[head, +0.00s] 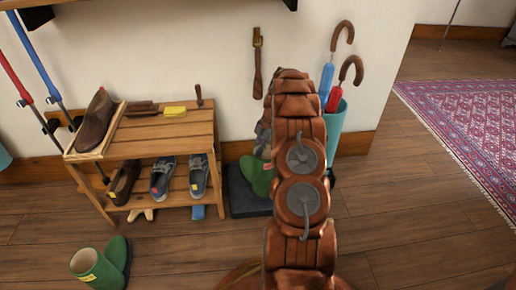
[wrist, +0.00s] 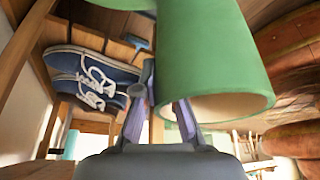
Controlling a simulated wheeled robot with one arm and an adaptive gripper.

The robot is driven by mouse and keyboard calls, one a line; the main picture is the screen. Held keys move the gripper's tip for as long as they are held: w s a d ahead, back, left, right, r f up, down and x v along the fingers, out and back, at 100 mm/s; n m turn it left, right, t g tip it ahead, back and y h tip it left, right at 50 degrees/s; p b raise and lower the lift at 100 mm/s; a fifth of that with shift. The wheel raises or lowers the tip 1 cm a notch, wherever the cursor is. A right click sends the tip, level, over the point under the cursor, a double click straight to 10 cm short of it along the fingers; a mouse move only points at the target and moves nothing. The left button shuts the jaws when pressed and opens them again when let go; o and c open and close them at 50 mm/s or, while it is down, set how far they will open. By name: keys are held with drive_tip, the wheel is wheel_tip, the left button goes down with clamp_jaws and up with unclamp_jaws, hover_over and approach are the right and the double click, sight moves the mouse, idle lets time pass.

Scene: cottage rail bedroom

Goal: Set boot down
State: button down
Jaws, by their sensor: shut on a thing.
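A green boot (head: 258,177) is beside my arm in the head view, at the dark boot tray (head: 246,207) on the floor. I cannot tell whether its sole touches the tray. My gripper (wrist: 165,105) is shut on this boot, whose green shaft and open end (wrist: 215,60) fill the upper middle of the wrist view. In the head view my arm hides most of the gripper and part of the boot. A second green boot (head: 118,262) lies on the wooden floor at the lower left.
A wooden shoe rack (head: 170,135) stands left of the tray, with a brown shoe (head: 96,120) on top and blue shoes (head: 163,178) below. A teal umbrella stand (head: 337,125) is close on the right. The wall is behind. The floor in front is clear.

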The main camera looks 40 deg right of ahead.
drive_tip(key=shift+f+b, duration=0.3)
drive_tip(key=shift+f, duration=2.8)
drive_tip(key=c, duration=1.2)
unclamp_jaws()
drive_tip(key=v, duration=1.2)
